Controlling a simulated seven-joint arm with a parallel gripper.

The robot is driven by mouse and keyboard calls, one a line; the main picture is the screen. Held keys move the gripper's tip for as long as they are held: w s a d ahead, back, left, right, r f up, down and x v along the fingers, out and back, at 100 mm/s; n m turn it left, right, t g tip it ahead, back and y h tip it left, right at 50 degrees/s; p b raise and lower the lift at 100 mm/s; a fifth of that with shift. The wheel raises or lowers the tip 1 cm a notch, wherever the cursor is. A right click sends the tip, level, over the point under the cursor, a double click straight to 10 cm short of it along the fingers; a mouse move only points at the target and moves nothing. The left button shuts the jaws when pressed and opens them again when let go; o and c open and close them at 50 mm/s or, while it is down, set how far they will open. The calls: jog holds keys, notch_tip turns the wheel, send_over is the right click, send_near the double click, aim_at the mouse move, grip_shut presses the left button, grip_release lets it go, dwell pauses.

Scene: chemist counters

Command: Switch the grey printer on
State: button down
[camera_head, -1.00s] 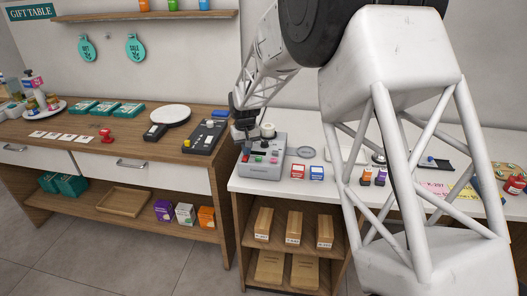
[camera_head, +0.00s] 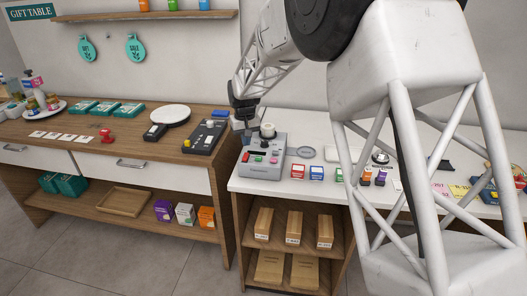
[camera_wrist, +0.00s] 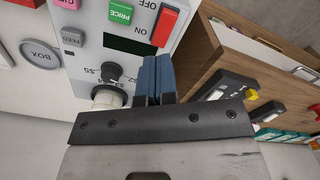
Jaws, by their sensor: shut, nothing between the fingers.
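The grey printer (camera_head: 264,171) stands at the left end of the white counter. In the wrist view its panel (camera_wrist: 88,48) carries a red switch (camera_wrist: 165,27) marked OFF and ON, a green PRICE button (camera_wrist: 121,11) and a dark display. Whether the switch is tipped to ON or OFF cannot be told. My gripper (camera_head: 238,121) is at the printer's back left corner. In the wrist view its blue fingers (camera_wrist: 157,58) are shut and empty, with their tips by the ON end of the switch. Contact cannot be told.
A black knob (camera_wrist: 112,73) and a white roll (camera_wrist: 107,97) are beside my fingers. The wooden counter (camera_head: 128,147) adjoins on the left, with a dark device (camera_head: 203,138) near the gap. Small red and blue boxes (camera_head: 316,173) stand right of the printer.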

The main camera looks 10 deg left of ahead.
aim_at(248, 155)
jog(key=shift+r, duration=1.5)
jog(key=shift+d, duration=0.1)
jog(key=shift+s+d+r, duration=0.15)
jog(key=shift+d+r, duration=0.1)
jog(key=s+d+r+m, duration=0.1)
jog(key=s+d+r, duration=0.3)
jog(key=s+d, duration=0.35)
jog(key=s+d+r+m+t, duration=0.1)
jog(key=s+d+r, duration=0.45)
jog(key=d, duration=0.35)
jog(key=s+d+r+m, duration=0.1)
jog(key=s+d+r, duration=0.2)
jog(key=s+d, duration=0.5)
jog(key=s+d+f+m, duration=0.1)
jog(key=s+d, duration=0.6)
jog(key=s, duration=0.6)
jog(key=s+d+f+m+t, duration=0.1)
jog(key=s+d+f+m, duration=0.1)
jog(key=s+d, duration=0.5)
jog(key=s, duration=0.6)
jog(key=shift+s+d+t, duration=0.15)
jog(key=shift+d+t, duration=0.15)
